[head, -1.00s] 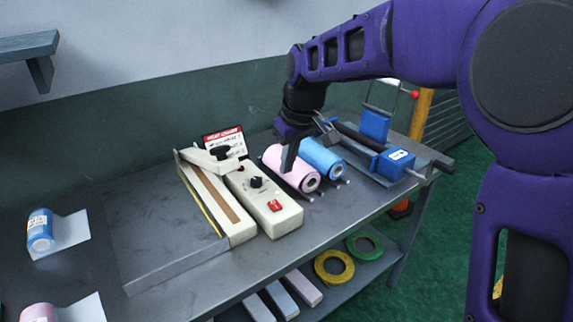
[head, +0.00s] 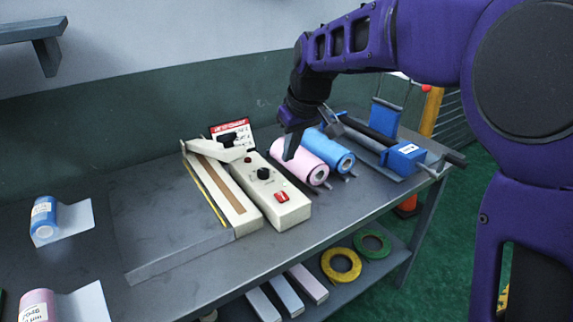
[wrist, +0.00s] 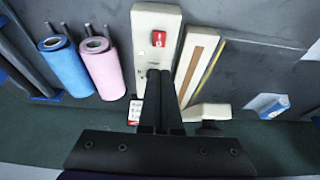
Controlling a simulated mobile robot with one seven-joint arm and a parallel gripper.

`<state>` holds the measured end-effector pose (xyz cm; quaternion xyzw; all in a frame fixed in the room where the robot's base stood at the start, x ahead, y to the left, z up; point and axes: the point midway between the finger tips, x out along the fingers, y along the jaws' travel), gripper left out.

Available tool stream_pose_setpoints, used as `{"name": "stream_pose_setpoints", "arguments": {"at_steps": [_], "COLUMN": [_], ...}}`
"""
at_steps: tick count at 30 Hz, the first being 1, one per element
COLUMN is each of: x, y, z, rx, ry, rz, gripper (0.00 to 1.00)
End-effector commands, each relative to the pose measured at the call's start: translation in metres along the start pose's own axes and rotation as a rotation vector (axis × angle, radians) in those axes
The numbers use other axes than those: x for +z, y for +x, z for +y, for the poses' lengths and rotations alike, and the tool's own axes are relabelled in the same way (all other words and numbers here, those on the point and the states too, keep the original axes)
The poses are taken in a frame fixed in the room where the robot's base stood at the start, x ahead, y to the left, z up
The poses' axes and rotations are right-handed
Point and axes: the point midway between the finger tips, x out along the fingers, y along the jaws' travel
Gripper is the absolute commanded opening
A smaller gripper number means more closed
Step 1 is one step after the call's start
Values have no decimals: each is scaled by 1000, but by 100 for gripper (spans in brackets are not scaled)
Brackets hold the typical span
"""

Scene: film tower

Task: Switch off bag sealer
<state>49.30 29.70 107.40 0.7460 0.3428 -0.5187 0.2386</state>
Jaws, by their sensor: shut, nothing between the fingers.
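The bag sealer (head: 232,202) is a cream-coloured unit on the grey bench, with a long sealing arm and a control box beside it. The control box carries a black knob (head: 263,173) and a red rocker switch (head: 282,197) near its front end. In the wrist view the red switch (wrist: 158,38) shows on the cream box, beyond my fingertips. My gripper (head: 289,154) is shut and empty, above the bench by the pink roll and behind the switch. In the wrist view its two fingers (wrist: 159,75) are together over the box and hide the knob.
Pink (head: 300,162) and blue (head: 328,150) film rolls lie right of the sealer. A blue clamp-like device (head: 402,157) stands at the right end. A red-topped sign (head: 232,132) stands behind the sealer.

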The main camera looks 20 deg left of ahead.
Motion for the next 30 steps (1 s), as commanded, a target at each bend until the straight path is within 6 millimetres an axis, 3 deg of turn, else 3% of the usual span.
{"name": "stream_pose_setpoints", "arguments": {"at_steps": [9,15,21,30], "x": [2,5,8,9], "y": [70,105,122,125], "z": [-1,-1,0,0], "rx": [-2,-1,-1,0], "ry": [0,-1,-1,0], "rz": [-6,-5,-3,-2], "gripper": [0,0,0,0]}}
